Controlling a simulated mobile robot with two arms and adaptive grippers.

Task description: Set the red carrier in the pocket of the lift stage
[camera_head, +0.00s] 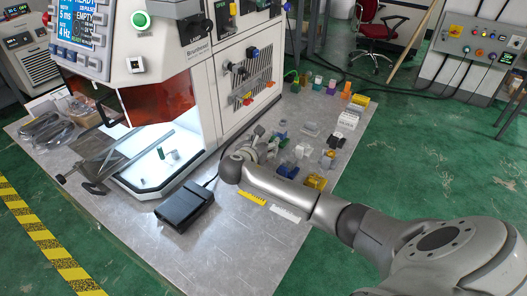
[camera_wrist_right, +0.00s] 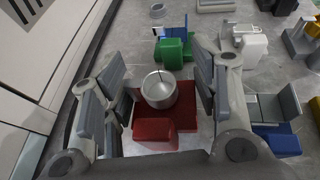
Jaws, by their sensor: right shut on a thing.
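In the right wrist view, the red carrier (camera_wrist_right: 152,131) is a red block-shaped piece with a silver round cup (camera_wrist_right: 158,90) on it. It lies between the two grey fingers of my right gripper (camera_wrist_right: 160,85), which is shut on it. In the head view, my right gripper (camera_head: 264,143) is over the table, right of the machine's lit chamber, and its own wrist hides most of the carrier. I cannot make out the lift stage or its pocket for certain. My left gripper is not in view.
The machine's open lit chamber (camera_head: 160,158) holds small upright parts. A black pedal-like box (camera_head: 184,205) sits in front of it. A green piece (camera_wrist_right: 174,51), a white piece (camera_wrist_right: 251,48) and a blue piece (camera_wrist_right: 278,138) stand near my right gripper. The table's front is mostly clear.

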